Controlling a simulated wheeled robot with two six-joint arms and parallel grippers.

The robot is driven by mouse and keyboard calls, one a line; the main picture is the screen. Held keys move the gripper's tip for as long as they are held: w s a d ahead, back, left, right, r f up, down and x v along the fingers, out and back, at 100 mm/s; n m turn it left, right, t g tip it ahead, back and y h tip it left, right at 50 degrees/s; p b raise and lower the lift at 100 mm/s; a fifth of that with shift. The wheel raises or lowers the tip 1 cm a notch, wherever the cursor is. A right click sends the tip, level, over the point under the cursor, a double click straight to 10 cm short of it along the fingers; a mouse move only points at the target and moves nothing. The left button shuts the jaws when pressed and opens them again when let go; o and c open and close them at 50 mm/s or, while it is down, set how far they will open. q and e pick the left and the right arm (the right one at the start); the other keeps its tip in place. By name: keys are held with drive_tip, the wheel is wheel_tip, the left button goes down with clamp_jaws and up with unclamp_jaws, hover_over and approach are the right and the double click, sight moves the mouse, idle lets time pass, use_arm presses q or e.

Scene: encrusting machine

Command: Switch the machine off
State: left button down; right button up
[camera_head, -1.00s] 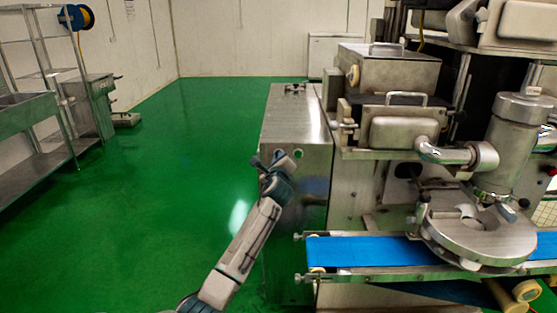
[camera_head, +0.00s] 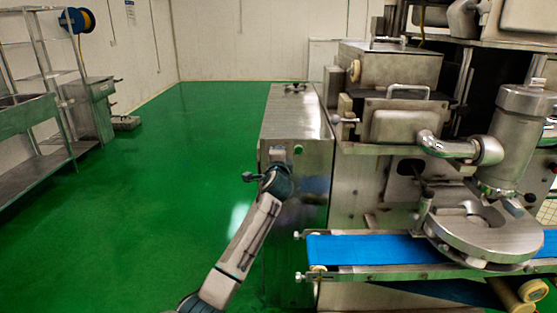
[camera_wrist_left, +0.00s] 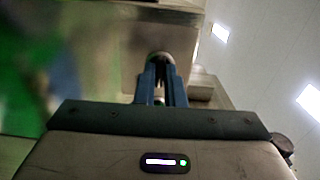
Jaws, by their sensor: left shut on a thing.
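The machine is a big steel encrusting machine on the right of the head view, with a steel cabinet (camera_head: 300,115) at its left end. My left gripper (camera_head: 277,155) is at the upper part of the cabinet's narrow end face. In the left wrist view its two blue-grey fingers (camera_wrist_left: 161,80) are close together on a small rounded knob (camera_wrist_left: 160,57), which looks like a switch on the cabinet. In the head view the gripper hides most of this knob. A small green round button (camera_head: 298,149) shows just right of the gripper. My right gripper is not in view.
A blue conveyor belt (camera_head: 375,249) sticks out from the machine at the lower right. The green floor (camera_head: 180,170) left of the cabinet is clear. A steel sink and rack (camera_head: 35,115) stand at the far left.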

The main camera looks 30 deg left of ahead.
use_arm(q)
drive_tip(key=shift+f+n+b, duration=0.15)
drive_tip(key=shift+n+b, duration=2.05)
drive_tip(key=shift+n, duration=1.8)
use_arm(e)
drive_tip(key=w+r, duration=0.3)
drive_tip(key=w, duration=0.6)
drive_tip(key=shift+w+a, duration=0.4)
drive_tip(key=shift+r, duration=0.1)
use_arm(q)
drive_tip(key=c, duration=1.5)
unclamp_jaws()
